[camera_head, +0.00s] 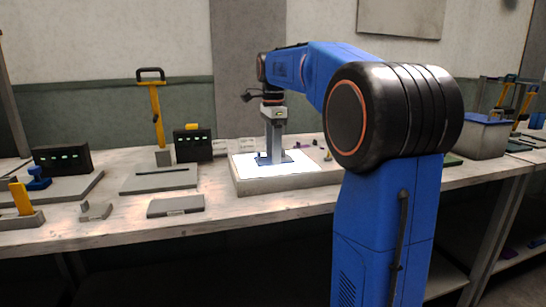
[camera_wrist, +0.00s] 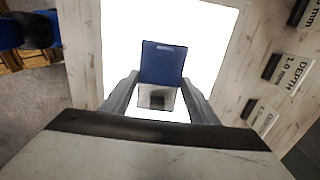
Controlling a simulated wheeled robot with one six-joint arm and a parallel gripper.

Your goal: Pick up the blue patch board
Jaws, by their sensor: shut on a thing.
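The blue patch board (camera_wrist: 163,62) is a flat dark blue plate with a grey block (camera_wrist: 150,91) at its near edge, seen between my fingers in the wrist view. In the head view the board (camera_head: 262,162) shows as a blue strip at the bright white panel (camera_head: 246,172), partly hidden by my gripper (camera_head: 273,155). My gripper (camera_wrist: 160,84) points down and is shut on the board. Whether the board touches the panel or is just above it, I cannot tell.
The panel sits in a pale frame (camera_head: 285,184) on a long workbench (camera_head: 120,220). A dark box with green lights (camera_head: 193,146) and a yellow-handled press (camera_head: 155,105) stand left of it. Depth labels (camera_wrist: 290,72) lie at the right in the wrist view.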

